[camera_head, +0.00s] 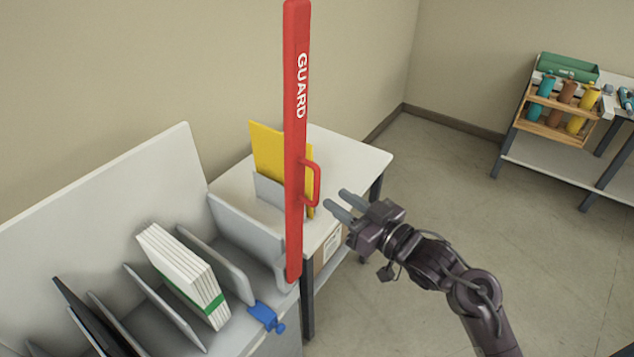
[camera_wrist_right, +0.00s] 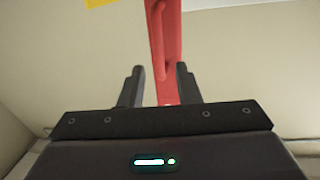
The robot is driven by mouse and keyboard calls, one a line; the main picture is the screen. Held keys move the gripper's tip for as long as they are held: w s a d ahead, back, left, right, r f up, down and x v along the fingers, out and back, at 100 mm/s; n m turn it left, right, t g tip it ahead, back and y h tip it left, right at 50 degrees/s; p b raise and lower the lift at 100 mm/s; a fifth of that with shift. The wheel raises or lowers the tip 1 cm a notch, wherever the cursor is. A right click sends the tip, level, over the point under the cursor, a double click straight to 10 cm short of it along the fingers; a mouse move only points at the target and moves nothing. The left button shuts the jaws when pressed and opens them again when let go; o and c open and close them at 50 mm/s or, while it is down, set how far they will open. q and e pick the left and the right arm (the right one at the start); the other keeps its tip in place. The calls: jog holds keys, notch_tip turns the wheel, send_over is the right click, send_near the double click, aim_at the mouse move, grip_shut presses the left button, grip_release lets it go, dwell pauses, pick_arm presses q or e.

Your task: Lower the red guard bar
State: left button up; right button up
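The red guard bar (camera_head: 297,140) stands upright in the head view, with the word GUARD on it and a red loop handle (camera_head: 317,182) on its right side. My right gripper (camera_head: 338,204) is to the right of the handle, its two fingers apart and pointing at the bar. In the right wrist view the bar (camera_wrist_right: 170,50) rises beyond the gap between the open fingers (camera_wrist_right: 160,85). Nothing shows between the fingers, and the gripper looks apart from the handle. My left gripper is not in view.
A grey rack (camera_head: 225,268) holds white boards with a green band (camera_head: 185,275) and dark panels. A blue clamp (camera_head: 266,316) sits by the bar's foot. A white table (camera_head: 350,160) with a yellow sheet (camera_head: 266,152) stands behind.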

aim_at(317, 201)
jog(key=p+x, duration=0.2)
jog(key=x, duration=0.5)
jog(key=shift+w+a, duration=0.1)
jog(key=shift+w, duration=0.1)
jog(key=shift+f, duration=0.1)
grip_shut()
